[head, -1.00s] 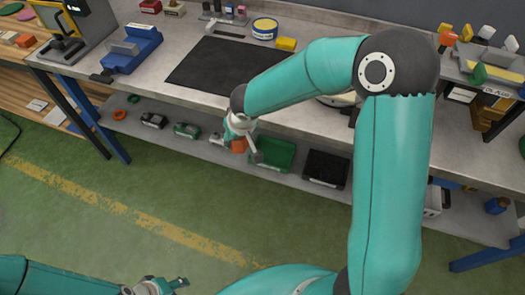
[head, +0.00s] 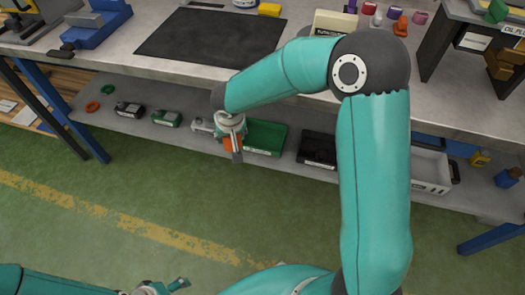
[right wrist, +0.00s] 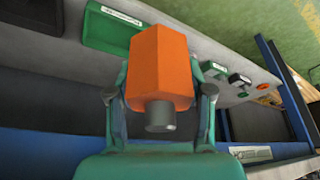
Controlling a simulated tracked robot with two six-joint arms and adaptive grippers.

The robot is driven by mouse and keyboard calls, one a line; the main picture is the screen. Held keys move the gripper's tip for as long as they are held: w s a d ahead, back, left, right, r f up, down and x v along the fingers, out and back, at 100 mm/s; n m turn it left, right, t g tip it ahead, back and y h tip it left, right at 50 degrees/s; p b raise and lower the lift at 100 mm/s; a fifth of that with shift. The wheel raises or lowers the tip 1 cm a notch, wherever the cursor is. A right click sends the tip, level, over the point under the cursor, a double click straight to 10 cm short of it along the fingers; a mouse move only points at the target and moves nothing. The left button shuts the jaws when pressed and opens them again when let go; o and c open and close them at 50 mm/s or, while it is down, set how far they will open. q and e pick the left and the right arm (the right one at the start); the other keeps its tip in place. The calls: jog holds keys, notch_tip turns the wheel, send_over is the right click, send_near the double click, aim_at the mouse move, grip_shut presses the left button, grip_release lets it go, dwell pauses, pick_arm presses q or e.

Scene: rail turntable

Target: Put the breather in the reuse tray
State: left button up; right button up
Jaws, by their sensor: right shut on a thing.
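The breather, an orange block-shaped body with a grey stub (right wrist: 158,65), is held between the fingers of my right gripper (right wrist: 160,97). In the head view the orange breather (head: 233,143) shows under my right wrist, in front of the lower shelf and just left of the green tray (head: 267,138). The green tray also shows at upper left in the right wrist view (right wrist: 100,30), beyond the breather and apart from it. Its label is too small to read. My left gripper (head: 165,288) is at the bottom edge, partly cut off, and its opening is unclear.
A black tray (head: 317,150) stands right of the green one, and a white bin (head: 432,168) farther right. Small parts and orange and green rings (head: 93,106) lie along the shelf's left. The bench top overhangs the shelf. The green floor in front is clear.

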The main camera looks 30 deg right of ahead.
jog(key=d+f+m+g+h+b, duration=0.1)
jog(key=d+f+m+b, duration=0.15)
jog(key=f+b, duration=0.85)
jog(key=d+f+m+h+b, duration=0.15)
jog(key=f+m+b, duration=0.25)
jog(key=f+b, duration=0.7)
send_over(262, 140)
jog(key=s+a, duration=0.1)
jog(key=shift+a+f, duration=0.15)
jog(key=shift+f, duration=0.15)
notch_tip(262, 140, down, 4)
jog(key=shift+w+r+b, duration=0.1)
jog(key=shift+r+b, duration=0.1)
jog(key=shift+b, duration=0.5)
jog(key=shift+r, duration=0.1)
jog(key=o, duration=1.4)
